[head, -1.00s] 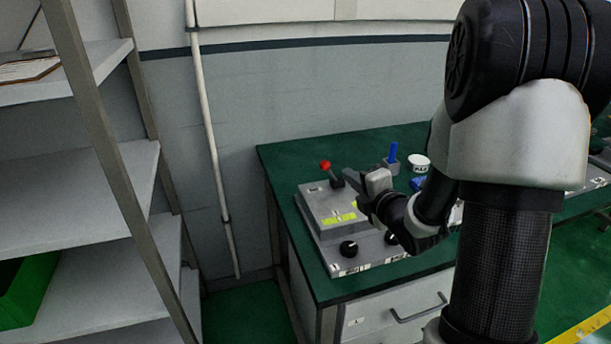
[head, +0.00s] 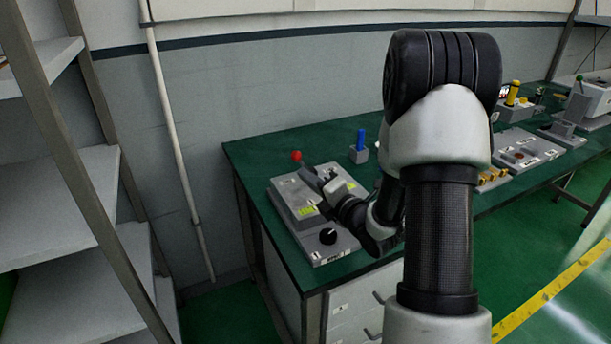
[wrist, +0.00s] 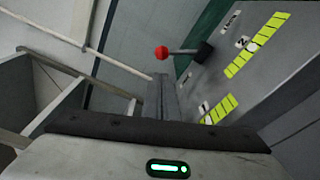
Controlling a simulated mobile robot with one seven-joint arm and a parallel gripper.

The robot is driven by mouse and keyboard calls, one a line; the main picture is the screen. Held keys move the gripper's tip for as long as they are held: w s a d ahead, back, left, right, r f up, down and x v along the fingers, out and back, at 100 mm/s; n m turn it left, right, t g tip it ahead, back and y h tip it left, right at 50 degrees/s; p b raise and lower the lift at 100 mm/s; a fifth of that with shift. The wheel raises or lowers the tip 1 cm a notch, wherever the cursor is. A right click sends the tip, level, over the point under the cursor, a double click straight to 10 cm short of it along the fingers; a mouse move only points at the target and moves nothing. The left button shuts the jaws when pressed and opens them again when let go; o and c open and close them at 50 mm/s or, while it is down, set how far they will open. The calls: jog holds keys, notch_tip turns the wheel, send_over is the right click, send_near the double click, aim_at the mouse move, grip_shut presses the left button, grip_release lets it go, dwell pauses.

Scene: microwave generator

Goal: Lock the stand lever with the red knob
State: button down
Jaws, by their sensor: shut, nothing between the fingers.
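The stand lever's red knob (head: 296,156) stands at the far left part of a grey box (head: 288,205) on the green bench. In the wrist view the red knob (wrist: 162,53) sits at the end of a thin rod that runs right to a dark pivot block (wrist: 203,52). Yellow striped labels lie on the panel beside it. My gripper (head: 308,172) is close to the lever, just right of and below the knob in the head view. In the wrist view my gripper (wrist: 158,82) is shut and empty, with its tips below the knob and apart from it in the picture.
A black dial (head: 327,236) sits on the box's front. A blue-handled lever (head: 360,142) stands on the bench behind. Other devices are along the bench (head: 262,150) to the right. Grey shelves (head: 75,200) and a wall pipe (head: 172,130) are at left.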

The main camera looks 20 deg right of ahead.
aim_at(297, 158)
jog(key=x, duration=0.7)
jog(key=shift+w+a, duration=0.15)
jog(key=shift+w, duration=0.2)
jog(key=shift+d+r+m+b, duration=0.25)
jog(key=shift+d+m+b, duration=0.05)
jog(key=shift+m+b, duration=0.2)
jog(key=m+b, duration=0.1)
jog(key=d+m+b, duration=0.1)
jog(key=shift+w+d+r+t+b, duration=0.15)
jog(key=shift+d+r+t+b, duration=0.15)
jog(key=shift+r, duration=0.1)
jog(key=d+m+b, duration=0.1)
jog(key=m, duration=0.1)
jog(key=d+r+m+b, duration=0.1)
jog(key=m, duration=0.1)
jog(key=shift+w+d, duration=0.25)
jog(key=d+m+b, duration=0.2)
jog(key=m, duration=0.1)
jog(key=shift+w+d+r+m+t, duration=0.2)
jog(key=shift+w+d+m+t, duration=0.1)
jog(key=shift+t, duration=0.1)
jog(key=shift+w+d+f+m+t+b, duration=0.15)
jog(key=shift+d+m+b, duration=0.3)
jog(key=shift+m, duration=0.4)
jog(key=shift+w+d+m+t+b, duration=0.1)
jog(key=shift+d+m+t+b, duration=0.1)
jog(key=shift+d+m, duration=0.55)
jog(key=shift+s+f+m, duration=0.15)
jog(key=shift+m, duration=0.15)
